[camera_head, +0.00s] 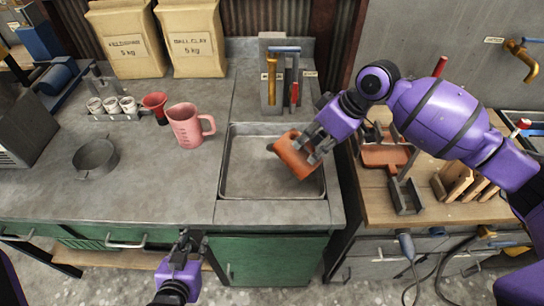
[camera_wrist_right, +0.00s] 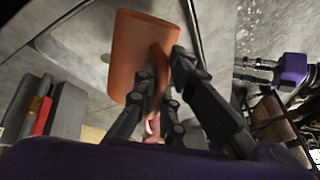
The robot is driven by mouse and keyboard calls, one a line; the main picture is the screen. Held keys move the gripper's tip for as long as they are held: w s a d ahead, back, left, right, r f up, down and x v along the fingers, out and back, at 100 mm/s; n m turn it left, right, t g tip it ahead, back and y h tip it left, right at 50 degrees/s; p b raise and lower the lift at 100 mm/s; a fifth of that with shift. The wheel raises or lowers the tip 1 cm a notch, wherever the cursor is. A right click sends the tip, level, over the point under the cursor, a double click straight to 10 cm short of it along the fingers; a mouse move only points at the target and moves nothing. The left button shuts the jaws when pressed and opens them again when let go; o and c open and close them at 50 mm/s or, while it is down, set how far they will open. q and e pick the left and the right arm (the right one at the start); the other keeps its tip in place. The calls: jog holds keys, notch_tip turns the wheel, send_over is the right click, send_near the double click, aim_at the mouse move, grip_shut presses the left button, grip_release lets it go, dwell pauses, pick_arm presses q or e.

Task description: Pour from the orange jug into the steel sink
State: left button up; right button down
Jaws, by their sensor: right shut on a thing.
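The orange jug (camera_head: 296,156) is tilted over the steel sink (camera_head: 240,185). My right gripper (camera_head: 312,148) is shut on the jug's handle, and the jug hangs over the right part of the sink. In the right wrist view the jug (camera_wrist_right: 140,58) shows its side, and its curved handle lies between the fingers of the right gripper (camera_wrist_right: 165,85). The jug's opening and any liquid cannot be made out. My left gripper (camera_head: 190,240) is low in front of the green cabinet, pointing toward the counter, away from the sink. Its fingers are small and their opening is unclear.
A pink measuring jug (camera_head: 188,126) stands on the counter left of the sink, near a red cup (camera_head: 155,105) and a grey round pan (camera_head: 95,158). A tool holder (camera_head: 283,75) stands behind the sink. A wooden bench (camera_head: 450,205) with tools is on the right.

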aim_at(316, 164)
pick_arm(q)
jog(key=shift+w, duration=0.1)
